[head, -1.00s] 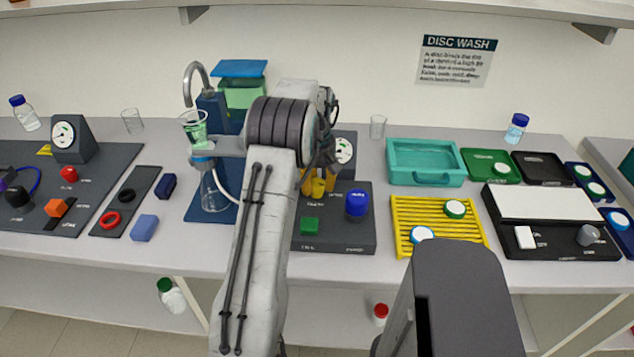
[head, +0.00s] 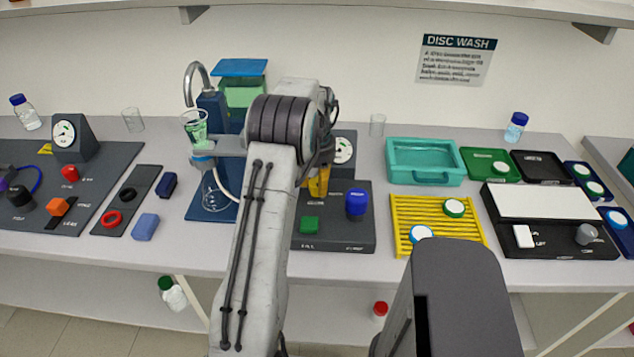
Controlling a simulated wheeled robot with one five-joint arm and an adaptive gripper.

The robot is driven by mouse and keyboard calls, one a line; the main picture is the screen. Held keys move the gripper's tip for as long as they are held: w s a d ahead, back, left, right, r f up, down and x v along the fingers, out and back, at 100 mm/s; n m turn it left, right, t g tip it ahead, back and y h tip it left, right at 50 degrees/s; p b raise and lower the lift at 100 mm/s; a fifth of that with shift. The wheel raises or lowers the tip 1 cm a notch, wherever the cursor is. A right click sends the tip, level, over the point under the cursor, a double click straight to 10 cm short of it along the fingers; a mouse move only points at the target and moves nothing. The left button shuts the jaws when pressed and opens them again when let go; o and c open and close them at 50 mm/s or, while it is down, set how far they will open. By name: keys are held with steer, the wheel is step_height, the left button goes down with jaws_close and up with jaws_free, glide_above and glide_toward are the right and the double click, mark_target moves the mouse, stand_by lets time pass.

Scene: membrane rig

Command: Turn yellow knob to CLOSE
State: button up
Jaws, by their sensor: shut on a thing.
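The yellow knob (head: 324,181) is on the dark control panel (head: 345,240) in the middle of the bench. Only part of it shows below my gripper (head: 319,178). My gripper is shut on the yellow knob, and my arm hides much of its fingers. The knob's label is mostly covered, so I cannot tell which mark it points to. A green button (head: 309,225) and a blue knob (head: 356,203) sit on the same panel. A white-faced gauge (head: 343,150) stands behind the knob, partly hidden.
A filter stand with a glass funnel (head: 196,127) is left of my arm, with a faucet (head: 194,80) behind. A yellow rack (head: 440,208) with discs and a teal tray (head: 425,176) lie to the right. A dark panel (head: 50,205) is far left.

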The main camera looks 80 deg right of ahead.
mark_target(317, 181)
steer(key=shift+f+m, duration=0.15)
steer(key=shift+m, duration=0.65)
steer(key=o, duration=1.2)
step_height(317, 181, up, 12)
steer(key=shift+r, duration=0.1)
stand_by(1.0)
